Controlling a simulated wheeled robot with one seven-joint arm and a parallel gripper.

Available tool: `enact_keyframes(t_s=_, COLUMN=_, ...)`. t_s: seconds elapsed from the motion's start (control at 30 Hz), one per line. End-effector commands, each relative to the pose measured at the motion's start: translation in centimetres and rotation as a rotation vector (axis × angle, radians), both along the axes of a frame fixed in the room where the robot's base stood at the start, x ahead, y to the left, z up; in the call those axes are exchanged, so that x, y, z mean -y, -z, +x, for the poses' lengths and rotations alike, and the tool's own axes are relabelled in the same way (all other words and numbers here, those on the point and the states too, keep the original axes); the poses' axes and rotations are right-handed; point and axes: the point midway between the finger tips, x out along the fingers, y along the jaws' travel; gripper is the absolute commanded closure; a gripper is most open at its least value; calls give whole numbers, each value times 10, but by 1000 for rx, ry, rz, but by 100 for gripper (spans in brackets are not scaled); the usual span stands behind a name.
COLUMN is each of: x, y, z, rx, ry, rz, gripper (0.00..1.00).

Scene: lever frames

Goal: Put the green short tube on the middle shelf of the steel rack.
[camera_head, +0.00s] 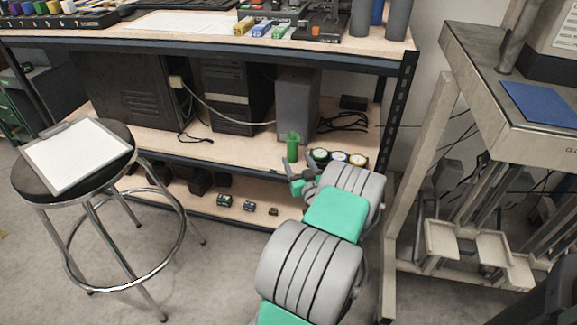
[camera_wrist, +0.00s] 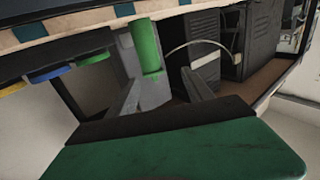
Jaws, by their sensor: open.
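The green short tube (camera_head: 293,147) stands upright on the middle shelf (camera_head: 235,151) of the steel rack (camera_head: 402,90), close to its front edge. In the wrist view, which looks upside down, the tube (camera_wrist: 146,45) extends down from the shelf edge at the top. My gripper (camera_head: 298,174) is open and empty, just in front of the tube. In the wrist view its two fingers (camera_wrist: 161,76) are spread, with the tube beyond them and apart from them, nearer the left finger. The tube's far side is hidden.
Several round things with coloured rims (camera_head: 338,157) stand right of the tube. A grey box (camera_head: 297,100) and a black computer tower (camera_head: 228,95) stand behind it. Small blocks (camera_head: 249,206) lie on the lower shelf. A stool (camera_head: 75,190) stands left, a grey bench (camera_head: 480,75) right.

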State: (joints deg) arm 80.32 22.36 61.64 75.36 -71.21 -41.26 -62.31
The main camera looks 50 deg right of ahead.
Motion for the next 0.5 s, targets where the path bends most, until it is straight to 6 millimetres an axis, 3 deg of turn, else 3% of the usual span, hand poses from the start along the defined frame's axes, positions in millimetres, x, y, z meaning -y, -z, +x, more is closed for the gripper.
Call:
enact_keyframes(t_s=0.13, x=-8, y=-3, z=9, rx=-11, ry=-31, rz=1, gripper=40)
enact_keyframes(t_s=0.2, x=-28, y=-9, z=37, rx=-46, ry=-115, rz=12, gripper=40)
enact_keyframes(t_s=0.27, x=-63, y=-16, z=74, rx=-107, ry=-234, rz=34, gripper=40)
enact_keyframes(t_s=0.3, x=-95, y=-21, z=102, rx=-166, ry=-332, rz=54, gripper=40)
enact_keyframes(t_s=0.37, x=-157, y=-26, z=139, rx=-284, ry=-485, rz=94, gripper=40)
enact_keyframes(t_s=0.4, x=-203, y=-30, z=155, rx=-379, ry=-578, rz=123, gripper=40)
enact_keyframes(t_s=0.47, x=-274, y=-35, z=163, rx=-544, ry=-692, rz=172, gripper=40)
enact_keyframes(t_s=0.5, x=-318, y=-37, z=157, rx=-658, ry=-741, rz=203, gripper=40)
